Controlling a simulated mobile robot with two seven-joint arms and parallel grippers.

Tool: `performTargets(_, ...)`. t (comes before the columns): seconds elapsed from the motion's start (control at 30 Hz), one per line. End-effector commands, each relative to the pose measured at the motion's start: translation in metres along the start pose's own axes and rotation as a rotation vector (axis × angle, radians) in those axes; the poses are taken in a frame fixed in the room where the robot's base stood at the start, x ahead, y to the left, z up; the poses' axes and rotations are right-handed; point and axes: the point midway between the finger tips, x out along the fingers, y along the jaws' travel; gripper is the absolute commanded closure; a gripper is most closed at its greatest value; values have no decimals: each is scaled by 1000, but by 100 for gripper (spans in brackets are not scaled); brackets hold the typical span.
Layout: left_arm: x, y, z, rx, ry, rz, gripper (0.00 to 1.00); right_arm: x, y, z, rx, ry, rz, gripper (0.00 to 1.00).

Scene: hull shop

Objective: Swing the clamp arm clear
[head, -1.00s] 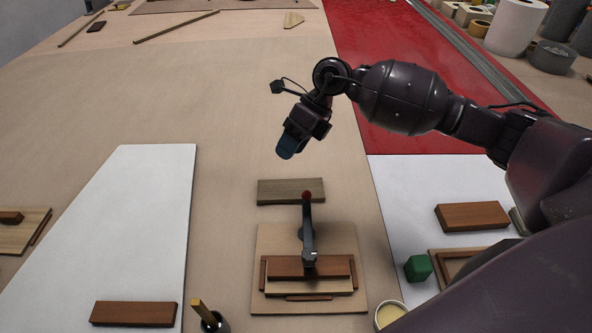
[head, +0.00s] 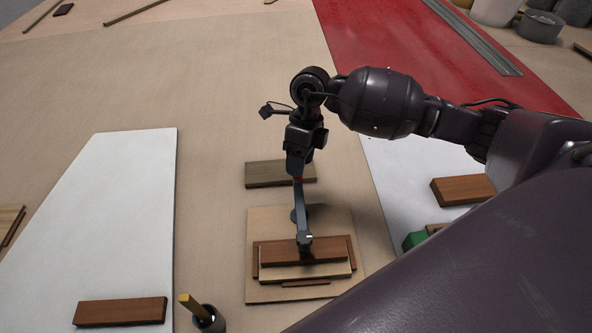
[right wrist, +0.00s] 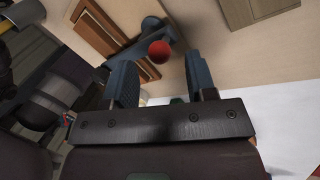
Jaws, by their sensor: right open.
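The clamp arm (head: 301,215) is a dark grey bar on a pivot post. It runs from under my right gripper down to a brown wooden block (head: 280,253), where its near end rests. Its red ball knob (right wrist: 159,53) shows in the right wrist view. In the head view my gripper mostly covers the knob. My right gripper (head: 298,172) points down over the knob end. Its jaws (right wrist: 161,82) are open, and the knob appears between and just beyond the fingertips. I cannot tell whether they touch it. My left gripper is out of view.
The clamp stands on a light wooden base board (head: 262,222). A grey-brown wood strip (head: 262,174) lies just behind. A white board (head: 100,215) is at left, and a dark cup with a brush (head: 208,318) at front. A green block (head: 415,240) sits at right.

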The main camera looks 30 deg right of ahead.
Motion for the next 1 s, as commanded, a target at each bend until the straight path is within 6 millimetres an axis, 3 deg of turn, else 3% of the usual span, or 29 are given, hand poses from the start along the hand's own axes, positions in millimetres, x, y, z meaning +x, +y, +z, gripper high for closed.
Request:
performTargets(0.03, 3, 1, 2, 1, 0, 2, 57, 11, 0, 0, 0, 3, 4, 49)
performTargets(0.2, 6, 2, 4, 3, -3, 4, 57, 23, 0, 0, 0, 0, 2, 49)
performTargets(0.6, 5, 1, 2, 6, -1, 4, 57, 25, 0, 0, -1, -2, -1, 50)
performTargets(0.9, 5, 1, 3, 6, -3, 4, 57, 25, 0, 0, -1, -2, 0, 96)
performTargets(1.0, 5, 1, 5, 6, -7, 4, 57, 25, 0, 0, -1, -2, 0, 100)
